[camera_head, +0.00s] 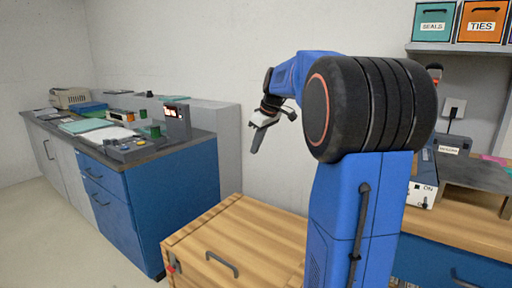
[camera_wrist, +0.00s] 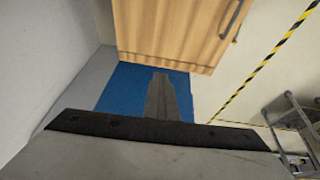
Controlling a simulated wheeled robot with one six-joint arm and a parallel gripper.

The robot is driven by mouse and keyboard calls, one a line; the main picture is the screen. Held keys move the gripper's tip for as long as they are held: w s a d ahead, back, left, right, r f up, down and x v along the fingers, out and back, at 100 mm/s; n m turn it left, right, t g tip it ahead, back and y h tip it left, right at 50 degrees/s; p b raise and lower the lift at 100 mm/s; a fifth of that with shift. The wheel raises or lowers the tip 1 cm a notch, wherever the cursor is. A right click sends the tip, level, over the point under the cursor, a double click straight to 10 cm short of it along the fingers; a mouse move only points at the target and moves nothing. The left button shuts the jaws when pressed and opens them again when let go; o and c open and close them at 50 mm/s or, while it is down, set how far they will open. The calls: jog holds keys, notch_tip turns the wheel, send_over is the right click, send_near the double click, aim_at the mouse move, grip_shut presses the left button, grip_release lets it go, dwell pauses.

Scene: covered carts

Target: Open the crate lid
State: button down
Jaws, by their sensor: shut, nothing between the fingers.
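The wooden crate (camera_head: 236,240) stands on the floor at the lower middle of the head view, with its lid closed. A dark handle (camera_head: 222,264) lies on top of the lid. My arm hides the crate's right part. In the wrist view the crate (camera_wrist: 170,32) shows at the top, with the handle (camera_wrist: 230,18) at its upper right. My gripper (camera_head: 254,150) hangs above and behind the crate, well apart from the handle. Its fingers (camera_wrist: 168,97) are together and empty in the wrist view.
A blue cabinet (camera_head: 185,205) with a cluttered dark worktop stands left of the crate. A wooden bench (camera_head: 460,228) with equipment is at the right, below a shelf with a teal bin (camera_head: 434,24) and an orange bin (camera_head: 482,24). Yellow-black tape (camera_wrist: 262,65) marks the floor.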

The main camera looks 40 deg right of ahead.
jog(key=c, duration=1.8)
grip_release()
jog(key=v, duration=1.7)
jog(key=shift+r, duration=0.2)
jog(key=shift+s, duration=0.1)
